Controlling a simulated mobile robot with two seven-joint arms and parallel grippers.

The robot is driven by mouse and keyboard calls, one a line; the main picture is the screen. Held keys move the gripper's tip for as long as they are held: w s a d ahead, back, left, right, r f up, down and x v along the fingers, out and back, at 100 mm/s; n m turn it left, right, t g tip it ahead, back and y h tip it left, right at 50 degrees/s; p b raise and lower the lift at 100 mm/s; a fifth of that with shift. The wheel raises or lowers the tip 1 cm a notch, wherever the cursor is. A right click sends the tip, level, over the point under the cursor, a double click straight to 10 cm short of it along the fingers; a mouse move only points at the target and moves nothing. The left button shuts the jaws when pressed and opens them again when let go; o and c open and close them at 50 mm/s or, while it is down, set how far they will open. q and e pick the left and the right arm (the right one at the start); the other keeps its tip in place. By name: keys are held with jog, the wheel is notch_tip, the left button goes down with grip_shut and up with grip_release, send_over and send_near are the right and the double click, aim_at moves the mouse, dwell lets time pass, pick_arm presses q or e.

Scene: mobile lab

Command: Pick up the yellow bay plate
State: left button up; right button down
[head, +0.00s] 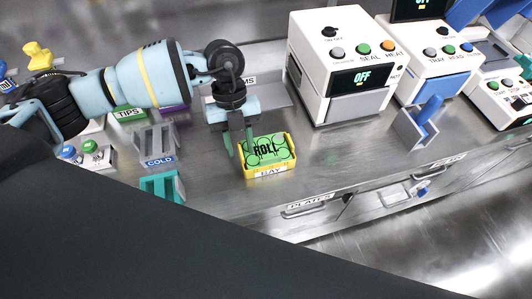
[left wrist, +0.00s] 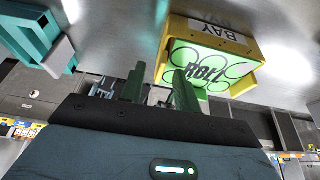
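The yellow bay (head: 268,172) is a small yellow tray with a white BAY label, on the steel bench in the middle of the head view. A green plate marked ROLL (head: 270,150), with dark circles on top, sits in it. In the left wrist view the bay (left wrist: 243,48) and the plate (left wrist: 200,70) are at the upper right. My left gripper (head: 240,143) points down at the left end of the bay. Its two green fingers (left wrist: 158,88) are apart with nothing visible between them. Whether a finger touches the plate cannot be told. My right gripper is not in view.
A grey COLD holder (head: 158,145) and a teal holder (head: 162,187) stand left of the bay. A white SEAL/HEAT machine (head: 338,60) stands behind right, with a grey stand holding a blue piece (head: 420,125) beyond. Bare bench lies right of the bay.

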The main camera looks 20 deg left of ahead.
pick_arm(q)
grip_shut()
jog(key=shift+r, duration=0.15)
dwell(0.4)
jog(key=shift+r, duration=1.6)
jog(key=s+d, duration=0.1)
jog(key=d, duration=0.7)
jog(key=s+d+r+b, duration=0.1)
jog(key=d, duration=0.7)
jog(key=shift+s+r, duration=0.3)
